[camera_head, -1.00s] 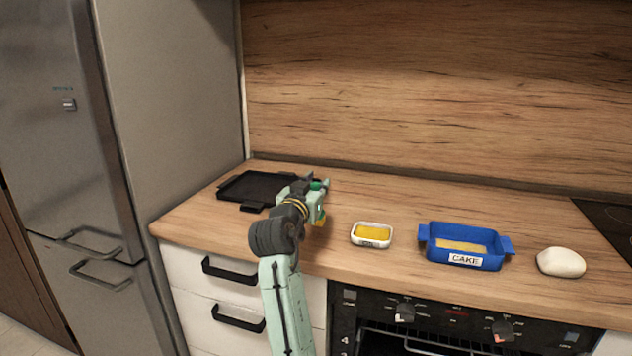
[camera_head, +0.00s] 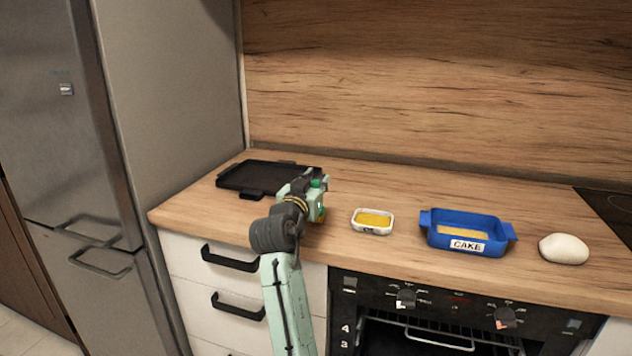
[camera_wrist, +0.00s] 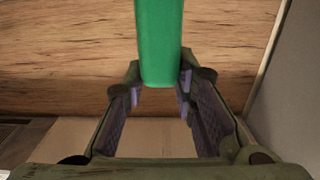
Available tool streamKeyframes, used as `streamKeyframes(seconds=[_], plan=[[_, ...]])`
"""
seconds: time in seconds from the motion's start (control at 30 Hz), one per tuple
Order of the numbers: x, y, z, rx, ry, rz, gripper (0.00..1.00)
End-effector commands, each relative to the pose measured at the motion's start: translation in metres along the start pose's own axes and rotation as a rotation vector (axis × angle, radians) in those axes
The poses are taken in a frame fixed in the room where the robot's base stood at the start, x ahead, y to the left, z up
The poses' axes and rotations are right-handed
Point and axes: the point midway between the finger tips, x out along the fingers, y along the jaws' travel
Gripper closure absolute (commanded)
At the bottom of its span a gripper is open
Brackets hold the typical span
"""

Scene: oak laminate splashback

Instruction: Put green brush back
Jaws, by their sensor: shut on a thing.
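The green brush shows in the wrist view as a smooth green handle (camera_wrist: 159,42) between my gripper's fingers. My gripper (camera_wrist: 160,88) is shut on it. In the head view my gripper (camera_head: 319,200) is over the counter, between the black tray and the small white dish. A small green part of the brush (camera_head: 317,183) shows at its top. The brush's far end is mostly hidden by my gripper and arm. The small white dish (camera_head: 359,229) holds something yellow and stands just right of my gripper.
A black tray (camera_head: 262,178) lies at the back left of the counter. A blue CAKE dish (camera_head: 467,233) and a white rounded lump (camera_head: 564,249) stand to the right, before a dark hob (camera_head: 612,209). The wooden splashback (camera_head: 440,80) bounds the rear. Bare counter lies behind the dishes.

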Motion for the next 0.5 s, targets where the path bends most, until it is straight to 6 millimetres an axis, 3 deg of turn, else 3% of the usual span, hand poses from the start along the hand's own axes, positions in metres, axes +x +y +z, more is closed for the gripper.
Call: streamKeyframes(seconds=[0.37,0.4,0.5], plan=[[-0.0001,0.0,0.0084,0.0,0.0,0.0,1.0],[-0.0002,0.0001,0.0074,0.0,0.001,0.0,0.73],[-0.0001,0.0001,0.0073,0.0,0.0,0.0,0.66]])
